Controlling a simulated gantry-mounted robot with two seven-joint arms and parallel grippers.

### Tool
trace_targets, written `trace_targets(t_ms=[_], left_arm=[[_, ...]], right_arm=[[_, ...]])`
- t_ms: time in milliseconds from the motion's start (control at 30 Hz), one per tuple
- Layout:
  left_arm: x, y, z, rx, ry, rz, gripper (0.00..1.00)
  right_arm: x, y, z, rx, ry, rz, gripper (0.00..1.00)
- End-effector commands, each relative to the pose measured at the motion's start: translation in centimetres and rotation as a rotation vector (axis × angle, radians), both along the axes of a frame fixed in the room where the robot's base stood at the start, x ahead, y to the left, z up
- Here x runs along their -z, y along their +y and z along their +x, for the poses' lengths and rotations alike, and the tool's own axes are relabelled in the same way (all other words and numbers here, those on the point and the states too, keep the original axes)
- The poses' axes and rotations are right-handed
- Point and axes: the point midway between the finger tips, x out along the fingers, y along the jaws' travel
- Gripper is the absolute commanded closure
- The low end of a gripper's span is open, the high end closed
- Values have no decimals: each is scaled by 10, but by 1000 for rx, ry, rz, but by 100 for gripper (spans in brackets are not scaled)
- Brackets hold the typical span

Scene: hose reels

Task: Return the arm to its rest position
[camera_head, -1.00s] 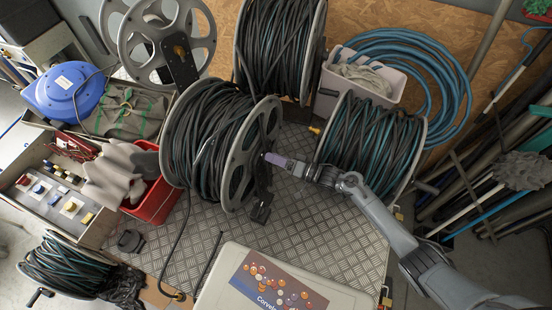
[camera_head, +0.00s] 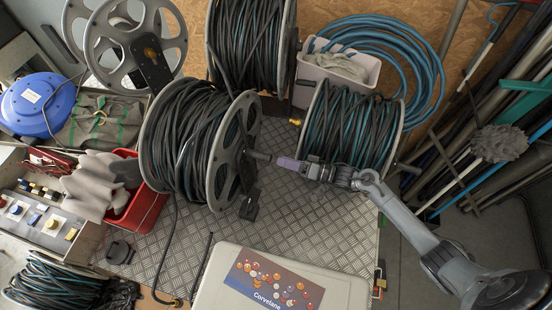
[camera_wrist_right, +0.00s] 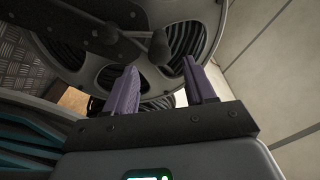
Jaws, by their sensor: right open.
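My right gripper (camera_head: 281,162) is above the metal plate, between the middle hose reel (camera_head: 190,140) and the right hose reel (camera_head: 350,128). Its two purple fingers (camera_wrist_right: 158,92) are apart in the right wrist view, with nothing between them. The middle reel's crank handle (camera_head: 260,156) lies just left of the fingertips in the head view. The same reel's grey flange and crank (camera_wrist_right: 115,35) show ahead of the fingers in the wrist view. My right arm (camera_head: 405,220) reaches in from the lower right. My left gripper does not show.
A white case (camera_head: 215,285) stands at the front. A red bin (camera_head: 150,205) and a control box (camera_head: 35,215) are at left. A pale crate (camera_head: 365,72) and a blue hose coil (camera_head: 425,70) are behind. Poles and pipes crowd the right side. The plate (camera_head: 300,215) has bare room.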

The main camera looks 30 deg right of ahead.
Motion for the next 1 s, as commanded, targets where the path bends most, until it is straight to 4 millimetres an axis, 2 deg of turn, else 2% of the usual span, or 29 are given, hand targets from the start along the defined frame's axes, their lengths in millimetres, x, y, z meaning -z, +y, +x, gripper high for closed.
trace_targets(t_ms=[200, 667, 867, 967, 1000], left_arm=[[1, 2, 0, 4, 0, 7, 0], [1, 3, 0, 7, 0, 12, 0], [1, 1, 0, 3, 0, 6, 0], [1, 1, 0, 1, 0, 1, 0], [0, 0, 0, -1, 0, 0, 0]], right_arm=[[0, -7, -8, 1, 1, -1, 45], [3, -7, -10, 0, 7, -1, 45], [34, 4, -38, 0, 70, 24, 45], [48, 29, -63, -17, 100, 62, 45], [48, 43, -75, -24, 101, 82, 45]])
